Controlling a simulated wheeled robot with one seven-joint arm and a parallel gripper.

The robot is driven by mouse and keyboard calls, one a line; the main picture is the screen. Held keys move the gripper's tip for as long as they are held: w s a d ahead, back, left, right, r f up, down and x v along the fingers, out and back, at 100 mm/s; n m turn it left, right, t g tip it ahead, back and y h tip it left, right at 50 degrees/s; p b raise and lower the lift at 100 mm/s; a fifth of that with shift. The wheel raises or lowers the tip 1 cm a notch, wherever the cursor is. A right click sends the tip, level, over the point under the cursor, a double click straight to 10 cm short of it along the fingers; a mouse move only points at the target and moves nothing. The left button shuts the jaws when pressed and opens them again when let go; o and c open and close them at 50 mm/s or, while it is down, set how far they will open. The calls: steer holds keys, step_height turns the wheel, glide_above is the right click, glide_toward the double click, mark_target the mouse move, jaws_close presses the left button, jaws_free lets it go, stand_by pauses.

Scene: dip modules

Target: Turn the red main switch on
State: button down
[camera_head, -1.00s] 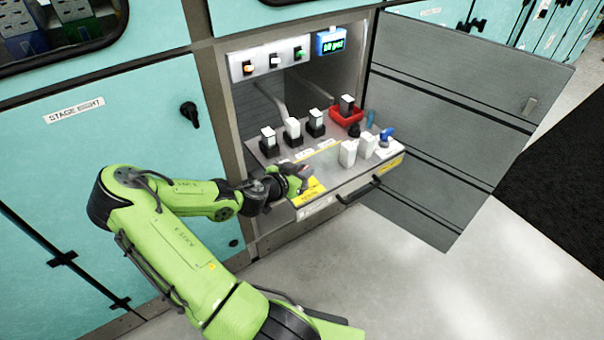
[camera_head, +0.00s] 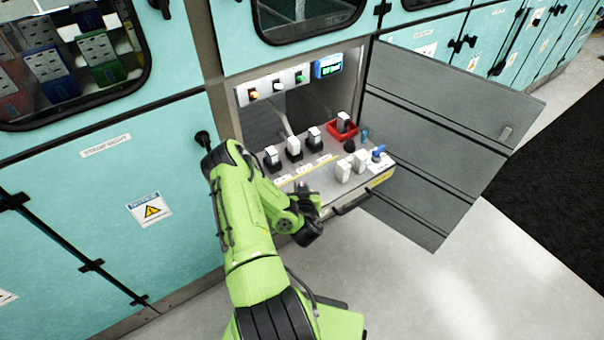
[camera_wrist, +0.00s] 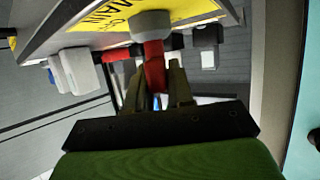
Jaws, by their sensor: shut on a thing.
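The red main switch (camera_wrist: 154,62) shows in the wrist view as a red handle on a grey round base, beside a yellow label (camera_wrist: 105,28) with the word MAIN. My gripper (camera_wrist: 158,82) has its two dark fingers on either side of the red handle and is shut on it. In the head view my gripper (camera_head: 318,202) is at the front left part of the pulled-out shelf panel (camera_head: 325,183). The switch is mostly hidden behind my arm there, so its turned position cannot be told.
Several black-and-white modules (camera_head: 293,147) stand on the shelf, with one in a red tray (camera_head: 342,129). An open grey door (camera_head: 440,130) stands right; the floor is clear.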

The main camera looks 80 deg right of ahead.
steer(key=shift+s+r+n+t+y+p, duration=0.1)
steer(key=shift+n+t+y+p, duration=0.3)
steer(key=shift+p, duration=0.9)
steer(key=shift+r+n+t+y+p, duration=0.15)
steer(key=shift+n+t+p, duration=0.4)
steer(key=shift+p, duration=0.7)
steer(key=shift+s+r+n+t+y+p, duration=0.15)
steer(key=shift+n+t+p, duration=0.3)
steer(key=shift+p, duration=0.85)
steer(key=shift+w+f+n+t+y+p, duration=0.15)
steer(key=shift+n+t+y+p, duration=0.55)
steer(key=shift+p, duration=0.45)
steer(key=shift+f+n+t+y, duration=0.15)
steer(key=shift+n+t+y, duration=0.25)
steer(key=shift+n+t, duration=0.45)
steer(key=c, duration=1.1)
jaws_free()
